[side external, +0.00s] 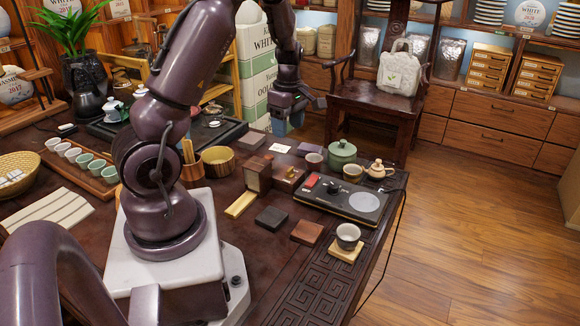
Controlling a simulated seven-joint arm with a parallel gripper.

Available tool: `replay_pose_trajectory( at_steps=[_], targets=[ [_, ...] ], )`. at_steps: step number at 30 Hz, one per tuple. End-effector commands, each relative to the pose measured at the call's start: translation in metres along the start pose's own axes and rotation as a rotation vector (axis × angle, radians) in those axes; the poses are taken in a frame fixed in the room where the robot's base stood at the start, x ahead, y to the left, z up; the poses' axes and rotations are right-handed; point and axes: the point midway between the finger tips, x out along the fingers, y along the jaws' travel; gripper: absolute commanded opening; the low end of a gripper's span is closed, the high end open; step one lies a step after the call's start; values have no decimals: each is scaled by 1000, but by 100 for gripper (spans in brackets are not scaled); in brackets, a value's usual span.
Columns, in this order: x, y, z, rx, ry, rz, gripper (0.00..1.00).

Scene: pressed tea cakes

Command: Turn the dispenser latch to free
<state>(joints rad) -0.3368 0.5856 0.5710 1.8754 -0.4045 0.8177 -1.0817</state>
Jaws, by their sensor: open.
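A small dark-wood box (258,172) with a lower wooden block (287,179) beside it stands on the table to the right of my arm's base. It may be the dispenser, but I cannot tell for sure. No latch can be made out clearly at this size, so its position is unreadable. My gripper (287,120) hangs in the air in the upper middle of the view, higher than the box and apart from it. It is open, and I see nothing held in it.
A black panel (318,201) with a red piece, a dark knob and a grey disc lies right of the box. A green lidded pot (342,154), a small teapot (377,170) and a cup (348,236) stand around it. Dark blocks (271,218) lie in front.

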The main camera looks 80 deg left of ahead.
Motion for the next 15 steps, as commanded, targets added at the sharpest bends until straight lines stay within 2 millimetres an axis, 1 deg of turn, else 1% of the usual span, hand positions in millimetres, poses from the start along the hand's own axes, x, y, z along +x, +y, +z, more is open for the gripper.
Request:
replay_pose_trajectory(
  at_steps=[1, 3, 8, 11, 15],
  targets=[
    [-3, 4, 1, -52, -5, 16, 57],
    [-3, 5, 2, -112, -9, 21, 57],
    [3, 4, 2, -162, -9, 18, 57],
    [16, 4, 2, -162, -10, 16, 57],
    [43, 4, 2, -161, -9, 14, 57]
  ],
)
